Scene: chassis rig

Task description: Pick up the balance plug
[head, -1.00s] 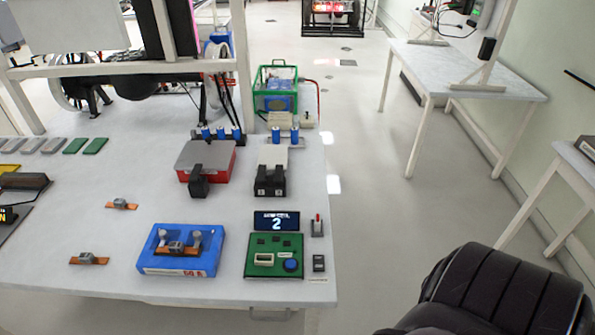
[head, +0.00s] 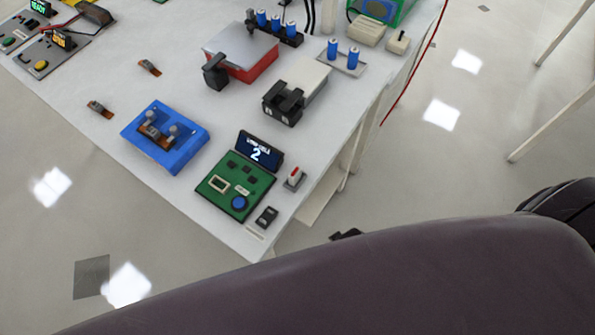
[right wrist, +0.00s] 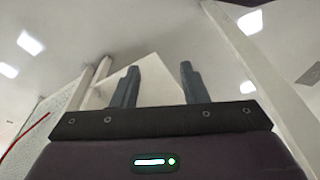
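I cannot tell for sure which piece is the balance plug. A small off-white block (head: 398,42) lies at the table's far right corner, next to a larger cream block (head: 366,29). A green circuit board (head: 235,188) with a pale socket, a blue knob and a display reading 2 (head: 260,151) sits near the front corner. A small black piece (head: 266,217) lies beside the board. My right gripper (right wrist: 157,70) is open and empty in the right wrist view, apart from the table. My left gripper is not in view.
A blue fixture (head: 190,155) holds a small part. A red box with a grey lid (head: 241,50), a black-clamped holder (head: 284,103), blue cells (head: 343,53) and a red-lever switch (head: 294,179) stand on the table. A red cable (head: 408,85) hangs off the right edge.

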